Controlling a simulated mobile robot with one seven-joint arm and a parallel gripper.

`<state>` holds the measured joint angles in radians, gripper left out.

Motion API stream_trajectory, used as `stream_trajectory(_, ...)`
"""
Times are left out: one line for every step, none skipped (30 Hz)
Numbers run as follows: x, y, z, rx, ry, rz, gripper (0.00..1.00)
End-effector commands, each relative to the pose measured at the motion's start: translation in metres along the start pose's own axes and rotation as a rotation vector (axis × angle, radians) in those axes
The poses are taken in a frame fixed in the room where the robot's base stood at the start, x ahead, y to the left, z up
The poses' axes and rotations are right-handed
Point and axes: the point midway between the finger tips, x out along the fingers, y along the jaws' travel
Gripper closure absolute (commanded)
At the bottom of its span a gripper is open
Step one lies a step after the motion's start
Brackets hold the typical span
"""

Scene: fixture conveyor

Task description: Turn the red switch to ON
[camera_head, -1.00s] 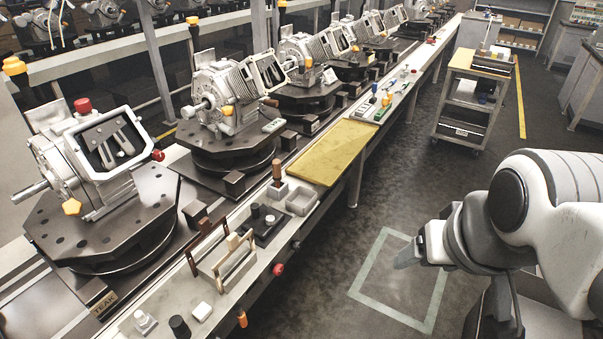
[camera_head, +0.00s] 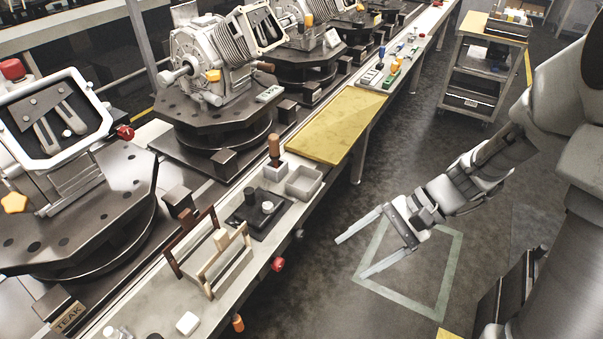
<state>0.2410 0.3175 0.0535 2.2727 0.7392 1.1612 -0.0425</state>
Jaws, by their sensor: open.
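A round red knob (camera_head: 278,264) sticks out from the front side of the bench, to the left of my gripper. A second red knob (camera_head: 125,132) is on the right edge of the near engine housing, and a red cap (camera_head: 12,69) tops that engine at far left. I cannot tell which is the red switch; no ON marking is legible. My gripper (camera_head: 351,257) is open and empty, its two long fingers spread and pointing left over the floor. It is apart from the bench and all the red parts.
The long bench (camera_head: 215,298) bears a wooden rack (camera_head: 212,252), a black tray (camera_head: 250,222), a grey bin (camera_head: 304,181) and a yellow mat (camera_head: 338,125). An orange knob (camera_head: 238,323) is on its front side. A cart (camera_head: 475,75) stands behind. Floor between arm and bench is clear.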

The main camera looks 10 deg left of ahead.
Motion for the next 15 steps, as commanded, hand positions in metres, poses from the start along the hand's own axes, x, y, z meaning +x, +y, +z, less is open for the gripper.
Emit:
stream_trajectory(0.015, 0.004, -0.015, 0.056, -0.051, -0.036, 0.2)
stream_trajectory(0.022, 0.004, -0.021, 0.085, -0.077, -0.059, 0.2)
stream_trajectory(0.03, 0.004, -0.029, 0.125, -0.111, -0.089, 0.2)
stream_trajectory(0.036, 0.004, -0.036, 0.155, -0.136, -0.113, 0.2)
stream_trajectory(0.042, 0.004, -0.042, 0.185, -0.16, -0.138, 0.2)
stream_trajectory(0.05, 0.005, -0.051, 0.225, -0.191, -0.169, 0.2)
stream_trajectory(0.057, 0.005, -0.058, 0.255, -0.215, -0.194, 0.2)
stream_trajectory(0.063, 0.006, -0.064, 0.285, -0.239, -0.218, 0.2)
stream_trajectory(0.071, 0.007, -0.074, 0.327, -0.268, -0.252, 0.2)
stream_trajectory(0.077, 0.009, -0.081, 0.357, -0.29, -0.277, 0.2)
stream_trajectory(0.083, 0.009, -0.087, 0.387, -0.313, -0.302, 0.2)
stream_trajectory(0.092, 0.011, -0.097, 0.429, -0.34, -0.337, 0.2)
stream_trajectory(0.098, 0.013, -0.105, 0.46, -0.36, -0.364, 0.2)
stream_trajectory(0.104, 0.015, -0.112, 0.491, -0.381, -0.39, 0.2)
stream_trajectory(0.113, 0.017, -0.121, 0.532, -0.407, -0.425, 0.2)
